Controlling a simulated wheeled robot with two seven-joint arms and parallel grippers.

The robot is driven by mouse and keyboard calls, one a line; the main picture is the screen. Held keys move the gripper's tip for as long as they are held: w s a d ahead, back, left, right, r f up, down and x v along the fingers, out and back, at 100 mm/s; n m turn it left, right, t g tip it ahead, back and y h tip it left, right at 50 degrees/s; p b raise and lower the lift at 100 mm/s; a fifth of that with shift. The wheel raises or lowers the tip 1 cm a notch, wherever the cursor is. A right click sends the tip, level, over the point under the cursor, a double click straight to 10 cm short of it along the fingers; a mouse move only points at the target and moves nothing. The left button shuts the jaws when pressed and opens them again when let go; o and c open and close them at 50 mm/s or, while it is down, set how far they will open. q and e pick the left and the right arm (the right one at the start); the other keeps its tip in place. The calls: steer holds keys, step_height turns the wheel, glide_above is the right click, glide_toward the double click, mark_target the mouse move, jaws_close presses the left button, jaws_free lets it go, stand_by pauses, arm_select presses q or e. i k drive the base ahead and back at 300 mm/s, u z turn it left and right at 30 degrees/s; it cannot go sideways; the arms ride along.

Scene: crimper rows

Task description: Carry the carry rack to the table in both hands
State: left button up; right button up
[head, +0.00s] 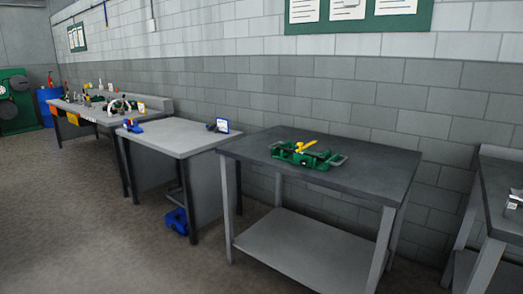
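A green rack with grey end handles, which looks like the carry rack (322,160), lies on the dark grey top of a table (375,172) at the right of centre. A yellow tool (305,147) sits in or on the rack; its exact seating is too small to tell. Neither of my grippers shows in the head view, and nothing is seen touching the rack.
A lighter table (180,139) stands to the left, with small blue items on top and a blue object (176,221) below. A cluttered bench (80,110) stands farther left. Another bench (492,180) is at the right edge. The floor (80,220) at front left is clear.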

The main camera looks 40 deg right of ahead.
mark_target(192, 135)
steer(key=z, duration=0.05)
steer(key=i, duration=2.05)
steer(key=z, duration=1.7)
steer(key=i, duration=0.95)
steer(key=z, duration=0.95)
